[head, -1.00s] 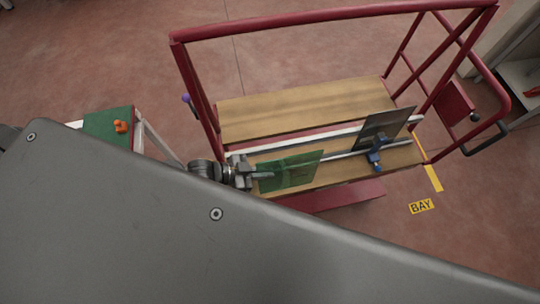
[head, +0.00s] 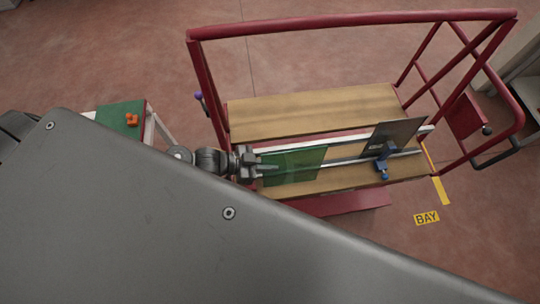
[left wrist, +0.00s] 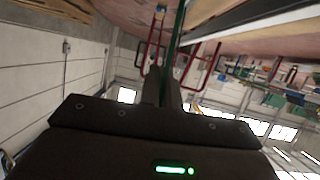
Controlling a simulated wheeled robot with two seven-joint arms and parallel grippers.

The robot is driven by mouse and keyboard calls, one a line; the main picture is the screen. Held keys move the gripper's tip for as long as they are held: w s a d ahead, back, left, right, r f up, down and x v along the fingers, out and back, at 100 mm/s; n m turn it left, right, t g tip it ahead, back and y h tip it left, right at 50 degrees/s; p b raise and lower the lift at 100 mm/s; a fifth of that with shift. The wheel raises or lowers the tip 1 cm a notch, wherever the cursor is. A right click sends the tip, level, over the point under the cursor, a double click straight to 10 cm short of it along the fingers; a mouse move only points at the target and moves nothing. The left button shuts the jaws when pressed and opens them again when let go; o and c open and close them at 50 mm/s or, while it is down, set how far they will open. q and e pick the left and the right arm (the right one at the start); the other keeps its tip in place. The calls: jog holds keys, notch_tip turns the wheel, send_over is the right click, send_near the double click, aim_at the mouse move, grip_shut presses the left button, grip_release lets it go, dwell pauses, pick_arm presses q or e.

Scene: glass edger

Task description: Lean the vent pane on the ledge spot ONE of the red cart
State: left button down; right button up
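The vent pane, a green translucent sheet (head: 297,166), is held by my left gripper (head: 264,168) at its left edge in the head view. The pane stands over the front wooden ledge of the red cart (head: 340,19). I cannot tell whether its lower edge touches the ledge. In the left wrist view the pane (left wrist: 178,35) shows edge-on as a thin green strip between the fingers (left wrist: 168,85), which are shut on it. The ledge spot ONE is not readable here. My right gripper is not in view.
A dark pane (head: 397,137) stands at the right of the same ledge, with a blue clamp (head: 384,157) on the rail in front. A rear wooden deck (head: 310,112) is clear. A green-topped table (head: 118,112) with an orange object (head: 132,119) stands at the left.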

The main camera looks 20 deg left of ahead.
aim_at(265, 152)
pick_arm(q)
jog(key=shift+w+a+f+b, duration=0.65)
jog(key=shift+w+a+b, duration=0.6)
jog(key=shift+w+a, duration=1.8)
jog(key=shift+w+d+f+b, duration=0.25)
jog(key=shift+f+b, duration=0.35)
jog(key=shift+f, duration=0.2)
jog(key=shift+w+d+f+b, duration=0.1)
jog(key=shift+d+f+b, duration=0.2)
jog(key=shift+f+b, duration=0.4)
jog(key=shift+w+d+f+b, duration=0.25)
jog(key=shift+f+b, duration=0.25)
jog(key=shift+f, duration=0.4)
jog(key=shift+f+b, duration=0.4)
jog(key=shift+f, duration=0.2)
jog(key=c, duration=1.5)
grip_release()
jog(key=shift+s, duration=0.1)
jog(key=shift+c, duration=0.2)
jog(key=shift+f, duration=0.1)
